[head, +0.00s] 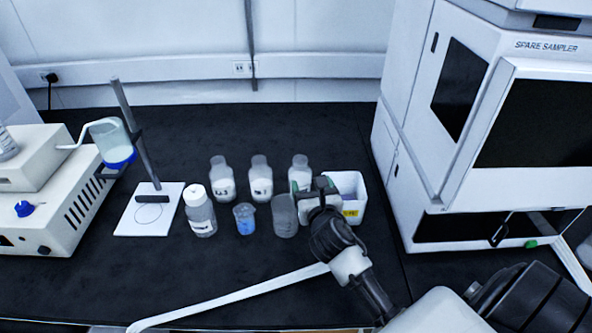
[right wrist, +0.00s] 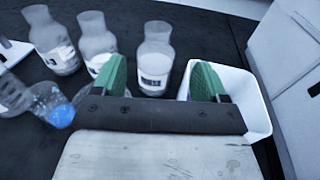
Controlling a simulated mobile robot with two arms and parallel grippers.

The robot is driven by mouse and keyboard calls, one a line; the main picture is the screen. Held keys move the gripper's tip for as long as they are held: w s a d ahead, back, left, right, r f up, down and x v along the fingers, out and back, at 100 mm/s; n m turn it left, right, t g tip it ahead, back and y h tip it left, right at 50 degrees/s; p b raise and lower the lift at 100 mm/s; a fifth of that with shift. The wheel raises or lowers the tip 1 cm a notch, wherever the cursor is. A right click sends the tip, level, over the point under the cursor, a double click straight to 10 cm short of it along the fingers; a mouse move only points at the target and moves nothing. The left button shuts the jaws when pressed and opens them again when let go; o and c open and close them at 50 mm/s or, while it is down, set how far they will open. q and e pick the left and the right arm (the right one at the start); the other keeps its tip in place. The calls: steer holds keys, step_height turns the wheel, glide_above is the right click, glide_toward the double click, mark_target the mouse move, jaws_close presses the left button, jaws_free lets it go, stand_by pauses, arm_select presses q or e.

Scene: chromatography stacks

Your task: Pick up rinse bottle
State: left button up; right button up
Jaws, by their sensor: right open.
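Several bottles stand on the black bench in the head view; their labels are too small to read, so I cannot tell which is the rinse bottle. A white-capped bottle (head: 201,215) stands at the front left. Behind it is a row of three clear labelled bottles: left (head: 222,180), middle (head: 260,181) and right (head: 299,172). The right one also shows in the right wrist view (right wrist: 154,62), beyond the fingers and apart from them. My right gripper (head: 318,190) is open and empty, with green finger pads (right wrist: 162,82), and partly covers the right bottle in the head view. My left gripper is out of view.
A white bin (head: 357,212) stands just right of my right gripper. A beaker of blue liquid (head: 245,222) and a grey beaker (head: 284,218) stand in front of the row. A stand (head: 125,222) is left; the spare sampler (head: 413,160) is right.

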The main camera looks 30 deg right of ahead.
mark_target(302, 165)
steer(key=x, duration=0.5)
steer(key=shift+w+r, duration=0.15)
steer(key=x, duration=0.5)
steer(key=shift+w+f, duration=0.25)
steer(key=shift+w, duration=0.1)
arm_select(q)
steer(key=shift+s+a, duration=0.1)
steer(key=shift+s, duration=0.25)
arm_select(e)
steer(key=shift+s, duration=0.1)
steer(key=shift+c, duration=0.2)
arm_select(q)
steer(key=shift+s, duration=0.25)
arm_select(e)
steer(key=shift+r, duration=0.1)
jaws_close()
